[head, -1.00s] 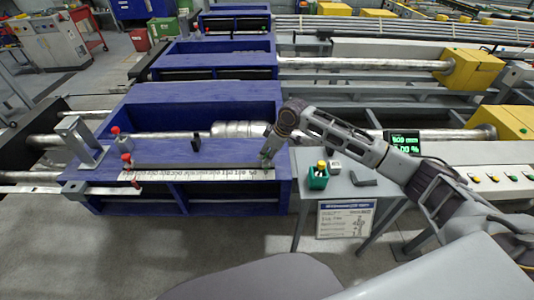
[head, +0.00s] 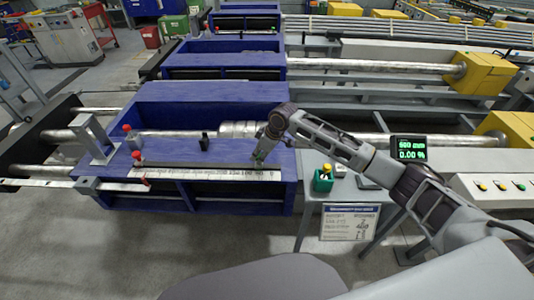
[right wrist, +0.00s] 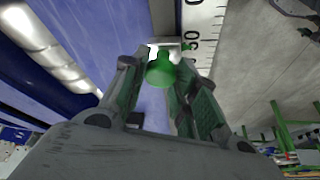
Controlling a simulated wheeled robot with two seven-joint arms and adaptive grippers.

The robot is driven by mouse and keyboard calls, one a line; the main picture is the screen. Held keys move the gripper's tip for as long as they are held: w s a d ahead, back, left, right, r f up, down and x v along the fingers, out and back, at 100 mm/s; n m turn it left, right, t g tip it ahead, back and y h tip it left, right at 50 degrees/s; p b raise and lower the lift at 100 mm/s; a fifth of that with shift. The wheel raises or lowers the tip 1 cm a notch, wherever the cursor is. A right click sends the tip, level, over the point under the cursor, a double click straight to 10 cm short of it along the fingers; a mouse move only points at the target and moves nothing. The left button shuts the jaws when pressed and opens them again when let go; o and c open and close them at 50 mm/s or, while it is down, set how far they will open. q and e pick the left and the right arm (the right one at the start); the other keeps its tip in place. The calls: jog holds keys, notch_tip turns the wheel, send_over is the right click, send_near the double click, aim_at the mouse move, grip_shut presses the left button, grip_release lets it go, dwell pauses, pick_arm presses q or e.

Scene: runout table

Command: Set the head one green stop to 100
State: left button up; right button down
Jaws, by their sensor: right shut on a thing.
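My right gripper (head: 260,158) is at the right part of the white printed scale (head: 190,172) on the front edge of the blue machine table. In the right wrist view, the green stop (right wrist: 160,72) has a rounded knob and sits between the two fingers, which are shut on it. The scale (right wrist: 203,30) runs just beside it there, with a "50" readable close to the knob. The stop's exact reading is hidden. In the head view the gripper covers most of the stop. My left gripper is not in view.
A black post (head: 204,141) stands behind the scale. A green box (head: 323,180) is on the side table, above a placard (head: 349,222). A display (head: 408,149) reads about 600 mm and 0.00 %.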

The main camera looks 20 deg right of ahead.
jog(key=a, duration=0.2)
jog(key=shift+w+a+r+p, duration=0.1)
jog(key=shift+w+a+p, duration=0.2)
jog(key=shift+w, duration=0.1)
jog(key=shift+w+a, duration=0.15)
jog(key=shift+a, duration=0.35)
jog(key=shift+w+a, duration=0.15)
jog(key=shift+a, duration=0.35)
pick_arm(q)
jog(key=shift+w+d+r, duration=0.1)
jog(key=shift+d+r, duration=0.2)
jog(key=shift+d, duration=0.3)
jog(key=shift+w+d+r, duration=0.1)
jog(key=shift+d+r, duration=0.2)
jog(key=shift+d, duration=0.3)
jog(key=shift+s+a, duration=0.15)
pick_arm(e)
jog(key=c, duration=1.5)
grip_release()
jog(key=o, duration=0.4)
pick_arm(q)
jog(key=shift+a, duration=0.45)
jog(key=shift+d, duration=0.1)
